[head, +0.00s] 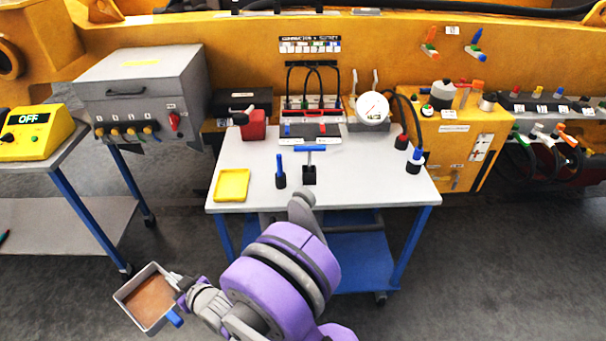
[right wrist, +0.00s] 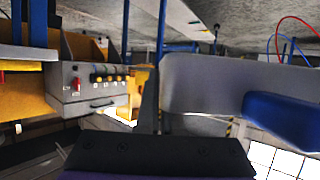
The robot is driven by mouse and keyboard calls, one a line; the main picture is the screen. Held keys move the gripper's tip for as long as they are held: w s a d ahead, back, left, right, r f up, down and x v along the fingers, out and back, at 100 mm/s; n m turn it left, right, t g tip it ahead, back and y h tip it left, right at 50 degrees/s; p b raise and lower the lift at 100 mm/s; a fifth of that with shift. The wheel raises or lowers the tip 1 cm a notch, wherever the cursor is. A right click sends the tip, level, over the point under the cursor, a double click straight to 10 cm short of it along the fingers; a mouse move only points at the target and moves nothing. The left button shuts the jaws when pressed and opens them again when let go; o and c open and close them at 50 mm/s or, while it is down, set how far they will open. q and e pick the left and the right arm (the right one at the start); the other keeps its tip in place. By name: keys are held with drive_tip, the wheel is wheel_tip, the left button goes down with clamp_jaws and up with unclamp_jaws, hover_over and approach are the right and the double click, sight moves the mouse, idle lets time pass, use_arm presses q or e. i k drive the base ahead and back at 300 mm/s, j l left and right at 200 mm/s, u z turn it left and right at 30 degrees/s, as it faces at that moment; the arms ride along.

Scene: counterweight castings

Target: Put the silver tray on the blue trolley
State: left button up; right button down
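The silver tray (head: 122,297) is a square, open box with a brown inside and a blue handle, at the lower left of the head view. My right gripper (head: 184,288) is at its right side and looks shut on its wall, holding it above the floor. The tray's grey wall (right wrist: 205,85) and blue handle (right wrist: 285,122) fill much of the right wrist view; the finger contact is partly hidden. The blue trolley (head: 345,195) stands at the middle, with a pale top, blue legs and a blue lower shelf. The tray is apart from it, front left. My left gripper is not in view.
On the trolley top stand a yellow tray (head: 232,185), a red container (head: 253,125), a blue-handled tool (head: 309,165), black-based pegs and a gauge (head: 372,108). Bare top shows right of centre. A second blue-legged cart (head: 70,200) stands left, near my tray. Purple arm links cover the trolley's front.

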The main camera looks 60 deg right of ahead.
sight(369, 183)
drive_tip(key=z, duration=1.55)
